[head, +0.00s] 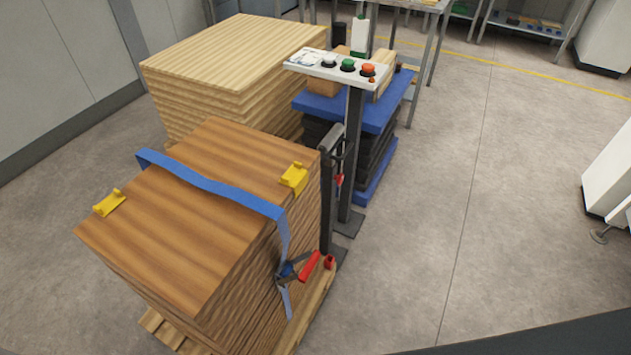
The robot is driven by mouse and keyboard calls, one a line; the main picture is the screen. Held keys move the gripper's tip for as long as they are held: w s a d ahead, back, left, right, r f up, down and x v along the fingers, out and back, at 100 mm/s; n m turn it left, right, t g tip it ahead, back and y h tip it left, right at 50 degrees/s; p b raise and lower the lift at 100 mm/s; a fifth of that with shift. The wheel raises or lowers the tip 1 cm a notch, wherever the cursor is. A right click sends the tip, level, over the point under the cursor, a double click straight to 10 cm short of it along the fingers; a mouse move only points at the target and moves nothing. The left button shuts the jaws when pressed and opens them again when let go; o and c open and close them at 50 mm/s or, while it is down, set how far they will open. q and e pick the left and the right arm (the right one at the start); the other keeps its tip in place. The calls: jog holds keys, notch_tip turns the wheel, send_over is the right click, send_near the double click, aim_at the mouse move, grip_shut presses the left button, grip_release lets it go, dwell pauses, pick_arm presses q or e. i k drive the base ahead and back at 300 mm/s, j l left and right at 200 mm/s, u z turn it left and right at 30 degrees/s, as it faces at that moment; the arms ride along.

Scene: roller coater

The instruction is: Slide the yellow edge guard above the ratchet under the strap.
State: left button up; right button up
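A blue strap (212,184) runs across the top of a stack of brown wooden boards (190,240), over its right edge and down the side. A ratchet (287,270) with a red handle (310,266) sits on the strap's hanging part. One yellow edge guard (293,178) lies on the stack top near the right edge, behind the strap and apart from it. A second yellow edge guard (109,203) lies at the left edge of the top, in front of the strap and apart from it. Neither of my grippers is in view.
The stack rests on a wooden pallet (160,326). Close on its right stands a post with a button panel (338,68). The floor (480,200) at right is open.

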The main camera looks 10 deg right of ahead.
aim_at(296, 177)
jog(key=l+u, duration=0.1)
jog(key=u, duration=0.35)
jog(key=i+l+u, duration=0.1)
jog(key=u, duration=0.35)
jog(key=l+u, duration=0.65)
jog(key=l, duration=0.2)
jog(key=l+u, duration=0.15)
jog(key=l, duration=0.3)
jog(key=k+l+u, duration=0.15)
jog(key=l, duration=0.85)
jog(key=k+l, duration=0.15)
jog(key=l, duration=0.4)
jog(key=l+u, duration=0.1)
jog(key=l, duration=0.5)
jog(key=k, duration=0.05)
